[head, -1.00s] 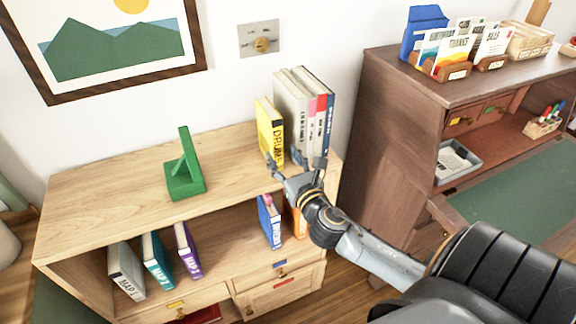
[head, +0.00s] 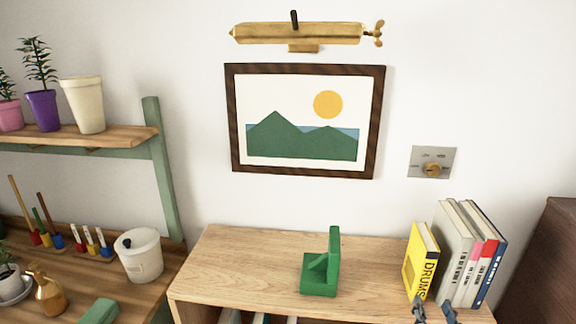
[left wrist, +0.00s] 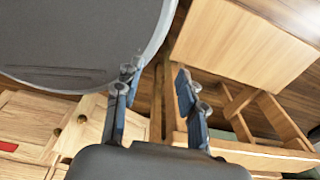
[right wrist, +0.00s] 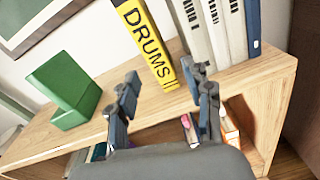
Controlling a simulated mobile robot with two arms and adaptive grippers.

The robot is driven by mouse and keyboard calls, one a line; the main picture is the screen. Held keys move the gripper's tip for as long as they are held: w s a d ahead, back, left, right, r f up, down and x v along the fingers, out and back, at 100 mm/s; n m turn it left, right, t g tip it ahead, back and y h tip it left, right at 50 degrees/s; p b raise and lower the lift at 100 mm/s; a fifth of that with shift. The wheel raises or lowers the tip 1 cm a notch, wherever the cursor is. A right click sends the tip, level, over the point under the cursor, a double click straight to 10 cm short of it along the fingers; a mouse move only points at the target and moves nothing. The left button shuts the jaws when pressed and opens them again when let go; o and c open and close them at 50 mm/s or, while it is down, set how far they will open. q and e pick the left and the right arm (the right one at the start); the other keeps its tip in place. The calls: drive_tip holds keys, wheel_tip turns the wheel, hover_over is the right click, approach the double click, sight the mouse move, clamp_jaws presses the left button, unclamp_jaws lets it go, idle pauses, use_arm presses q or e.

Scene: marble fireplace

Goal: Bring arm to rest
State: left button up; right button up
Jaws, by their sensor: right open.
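My right gripper (head: 434,312) shows at the bottom edge of the head view, in front of the yellow DRUMS book (head: 421,262) on the wooden shelf unit (head: 240,262). In the right wrist view the right gripper (right wrist: 162,95) is open and empty, its fingers apart below the DRUMS book (right wrist: 145,42). My left gripper is outside the head view. In the left wrist view the left gripper (left wrist: 156,85) has its fingers apart with nothing between them, above wooden furniture (left wrist: 250,45) and beside a large grey rounded surface (left wrist: 70,35).
A green bookend (head: 320,275) stands on the shelf top, left of several upright books (head: 460,250). A framed picture (head: 305,120), a brass lamp (head: 300,34) and a dial plate (head: 432,162) are on the wall. A plant bench with a white pot (head: 140,257) stands at left.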

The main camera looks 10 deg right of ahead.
drive_tip(key=s+a+f+m+g, duration=0.3)
drive_tip(key=s+f+m+g, duration=0.55)
drive_tip(key=m, duration=0.75)
drive_tip(key=s+a+f+m+g+y, duration=0.2)
drive_tip(key=s+a+f+m+y, duration=0.15)
drive_tip(key=s+a+m, duration=0.3)
drive_tip(key=s+a+f+m+g+y, duration=0.25)
drive_tip(key=s+a+f+m, duration=0.2)
drive_tip(key=s+m, duration=0.25)
wheel_tip(320, 180, down, 26)
drive_tip(key=s+g+h, duration=0.1)
drive_tip(key=s+g, duration=0.1)
drive_tip(key=s+d+f, duration=0.2)
drive_tip(key=s+f, duration=1.3)
drive_tip(key=s, duration=0.1)
drive_tip(key=shift+s+d+f+n+g, duration=0.2)
drive_tip(key=shift+s+n+g, duration=0.05)
drive_tip(key=shift+n+g, duration=0.15)
